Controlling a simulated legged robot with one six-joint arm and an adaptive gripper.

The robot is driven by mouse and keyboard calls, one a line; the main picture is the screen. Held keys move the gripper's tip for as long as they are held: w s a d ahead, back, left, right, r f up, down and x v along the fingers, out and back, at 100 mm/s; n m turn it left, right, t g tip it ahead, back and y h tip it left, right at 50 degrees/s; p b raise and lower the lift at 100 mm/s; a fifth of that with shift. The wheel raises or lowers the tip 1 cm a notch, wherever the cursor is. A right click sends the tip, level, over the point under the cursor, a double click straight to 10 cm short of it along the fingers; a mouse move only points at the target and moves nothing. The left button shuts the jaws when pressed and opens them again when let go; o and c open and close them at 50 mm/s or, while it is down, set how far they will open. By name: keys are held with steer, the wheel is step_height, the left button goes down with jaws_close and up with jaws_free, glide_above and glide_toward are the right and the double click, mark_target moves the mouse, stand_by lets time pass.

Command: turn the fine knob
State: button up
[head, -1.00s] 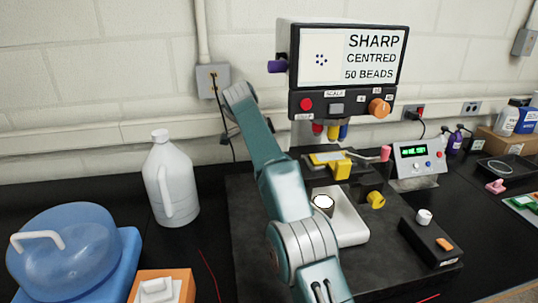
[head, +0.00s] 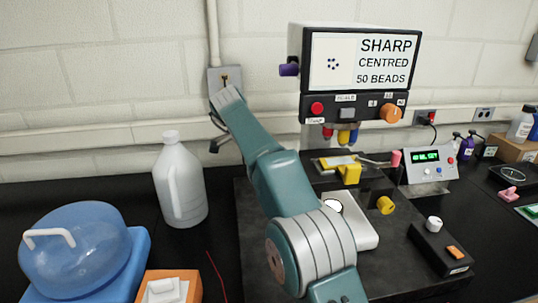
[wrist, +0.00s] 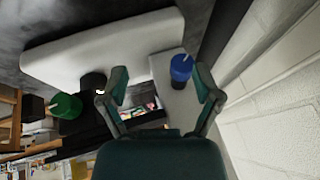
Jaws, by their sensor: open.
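In the wrist view a blue knob (wrist: 181,68) with a white mark stands on a pale body. A green knob (wrist: 66,106) with a white mark is at the left. No label shows on either, so I cannot tell which is the fine knob. My gripper (wrist: 160,84) is open, and the blue knob appears between its fingers, right of their middle; I cannot tell whether they touch it. The head view shows a yellow knob (head: 386,205), an orange knob (head: 391,114) and a purple knob (head: 289,68). My fingers cannot be made out there.
The screen unit (head: 365,60) reads "SHARP CENTRED 50 BEADS". A white jug (head: 180,185) stands left of my arm, with a blue domed container (head: 75,250) at the front left. A control box (head: 434,240) and a display box (head: 430,165) are at the right. A wall is close in the wrist view.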

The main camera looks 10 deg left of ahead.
steer(key=s+a, duration=0.4)
steer(key=shift+s, duration=0.3)
steer(key=shift+d+f, duration=0.1)
